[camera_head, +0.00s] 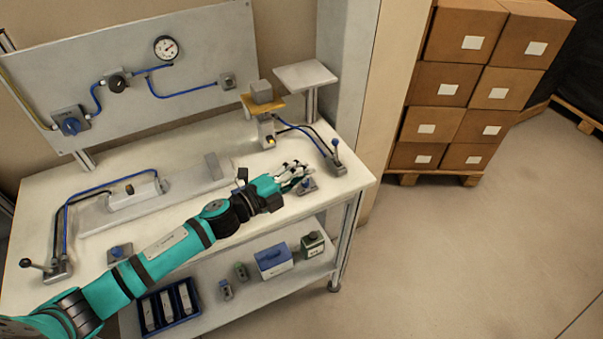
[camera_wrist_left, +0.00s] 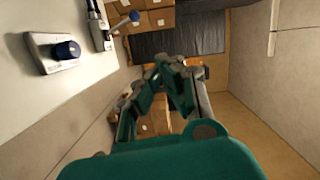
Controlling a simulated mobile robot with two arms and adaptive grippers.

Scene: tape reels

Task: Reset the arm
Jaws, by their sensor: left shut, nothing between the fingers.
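My left arm reaches in from the lower left of the head view, a teal arm with black joints stretched across the white workbench (camera_head: 330,193). My right gripper is in neither view.
A lever valve (camera_head: 335,160) and a post with an orange plate (camera_head: 262,104) stand near the gripper. Another lever (camera_head: 56,267) is at the left. A gauge panel (camera_head: 200,50) stands behind. Stacked cartons (camera_head: 440,85) are at the right, with open floor in front.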

